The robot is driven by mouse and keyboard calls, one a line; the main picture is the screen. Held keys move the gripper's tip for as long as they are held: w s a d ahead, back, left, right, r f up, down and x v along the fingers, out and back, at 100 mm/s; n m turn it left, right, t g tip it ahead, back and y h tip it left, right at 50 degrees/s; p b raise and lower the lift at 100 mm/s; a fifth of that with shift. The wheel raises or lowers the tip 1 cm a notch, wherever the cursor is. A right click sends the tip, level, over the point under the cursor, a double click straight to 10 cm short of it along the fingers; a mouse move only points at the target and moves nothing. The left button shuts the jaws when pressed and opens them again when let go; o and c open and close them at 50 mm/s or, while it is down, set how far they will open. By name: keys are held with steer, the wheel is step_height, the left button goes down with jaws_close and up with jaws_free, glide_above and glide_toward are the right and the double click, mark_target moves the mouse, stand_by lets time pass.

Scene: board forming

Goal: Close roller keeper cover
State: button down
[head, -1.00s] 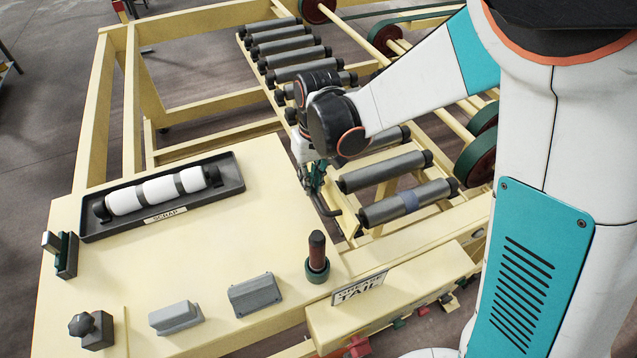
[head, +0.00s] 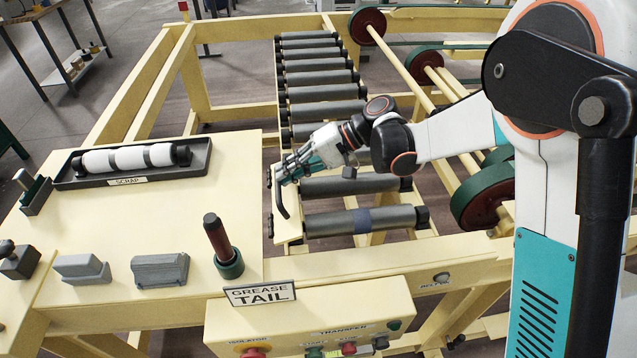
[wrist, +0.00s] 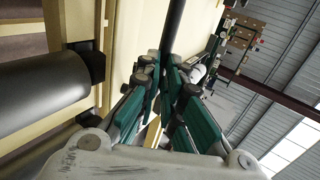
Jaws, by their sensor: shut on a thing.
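My gripper (head: 279,177) is at the right edge of the cream bench, near the ends of the rollers. It is shut on a dark bent bar handle (head: 280,203). In the wrist view the dark bar (wrist: 175,22) runs up from between my gripper's green fingers (wrist: 172,72). A narrow cream plate (head: 289,229), which looks like the keeper cover, stands beside the handle at the roller ends. Its hinge and how far it is turned cannot be made out. The nearest grey rollers (head: 345,186) lie just right of my gripper.
A roller with a blue band (head: 325,223) lies nearest in the row. A scrap tray (head: 62,178) holds a white-banded roller. A red-brown post (head: 216,236) in a green cup and grey blocks (head: 160,271) stand on the bench. The grease tail sign (head: 260,294) is in front.

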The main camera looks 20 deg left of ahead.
steer(key=c, duration=2.2)
jaws_free()
steer(key=shift+d+f, duration=0.2)
steer(key=shift+d, duration=0.15)
steer(key=o, duration=0.5)
steer(key=shift+a, duration=0.3)
steer(key=shift+o, duration=0.3)
steer(key=shift+s+a, duration=0.1)
steer(key=shift+a, duration=0.2)
steer(key=shift+d, duration=0.15)
steer(key=a+r+p+v, duration=0.1)
steer(key=p+v, duration=0.5)
steer(key=v, duration=0.9)
steer(key=shift+d+r, duration=0.15)
steer(key=shift+r, duration=0.6)
steer(key=v, duration=1.2)
